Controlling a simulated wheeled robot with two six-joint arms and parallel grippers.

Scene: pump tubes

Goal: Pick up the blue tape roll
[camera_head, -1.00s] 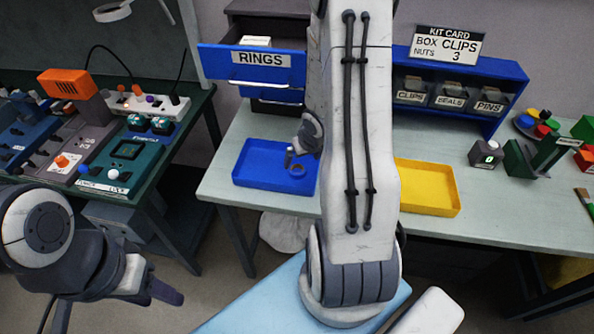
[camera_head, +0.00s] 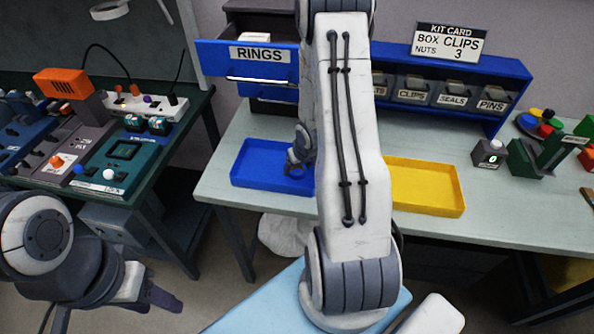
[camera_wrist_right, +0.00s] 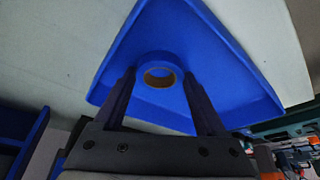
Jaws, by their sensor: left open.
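The blue tape roll (camera_wrist_right: 160,75), with a brown inner core, lies in the blue tray (camera_wrist_right: 110,80) in the right wrist view. My right gripper (camera_wrist_right: 160,74) is open, with one finger on each side of the roll in the picture. I see no contact, and cannot tell how far above the tray floor the fingertips are. In the head view my right gripper (camera_head: 298,155) is over the blue tray (camera_head: 255,180) and largely hides the roll. My left gripper (camera_head: 160,296) is open and empty at lower left, away from the bench.
A yellow tray (camera_head: 430,190) sits to the right of my right arm. The open RINGS drawer (camera_head: 250,60) juts out behind the blue tray. A blue bin rack (camera_head: 500,72) stands at the back. The bench front between the trays is partly hidden by my arm.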

